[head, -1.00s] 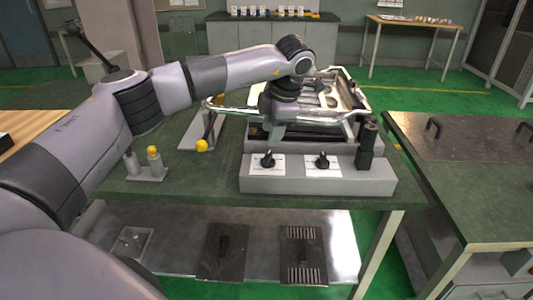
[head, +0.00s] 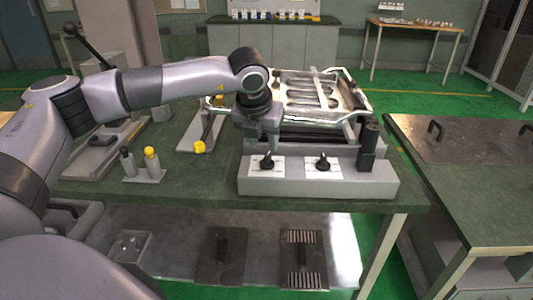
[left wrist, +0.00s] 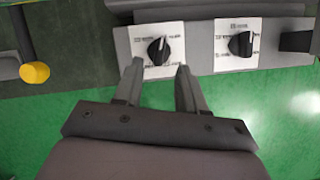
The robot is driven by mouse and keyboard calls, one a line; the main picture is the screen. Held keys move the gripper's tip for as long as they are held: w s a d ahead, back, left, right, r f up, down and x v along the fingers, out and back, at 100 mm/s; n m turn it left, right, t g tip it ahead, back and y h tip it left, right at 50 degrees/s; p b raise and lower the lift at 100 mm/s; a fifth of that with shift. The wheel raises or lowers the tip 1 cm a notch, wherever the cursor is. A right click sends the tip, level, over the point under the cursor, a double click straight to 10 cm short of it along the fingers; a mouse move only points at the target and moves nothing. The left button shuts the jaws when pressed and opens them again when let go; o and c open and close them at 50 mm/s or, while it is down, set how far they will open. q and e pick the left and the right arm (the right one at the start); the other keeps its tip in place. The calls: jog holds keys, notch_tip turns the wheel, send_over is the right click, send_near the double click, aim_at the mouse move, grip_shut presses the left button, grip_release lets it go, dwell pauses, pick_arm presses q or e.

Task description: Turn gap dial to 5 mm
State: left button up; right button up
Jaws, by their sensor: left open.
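Two black dials on white label plates sit on the front of a grey control box (head: 360,185). The left dial (head: 266,163) and right dial (head: 323,162) also show in the left wrist view, left (left wrist: 158,50) and right (left wrist: 241,44). The labels are too small to read, so I cannot tell which is the gap dial. My left gripper (head: 262,149) hangs just above the left dial. In the left wrist view its fingers (left wrist: 159,70) are open and empty, their tips on either side of the left dial's lower edge. Contact is not visible.
A metal heating frame (head: 315,95) stands behind the box. A black upright handle (head: 369,146) is at the box's right end. A yellow-knobbed lever (head: 199,147) and a small stand with a yellow-topped post (head: 151,160) are to the left.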

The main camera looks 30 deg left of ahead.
aim_at(267, 156)
pick_arm(q)
jog(key=x, duration=0.6)
grip_shut()
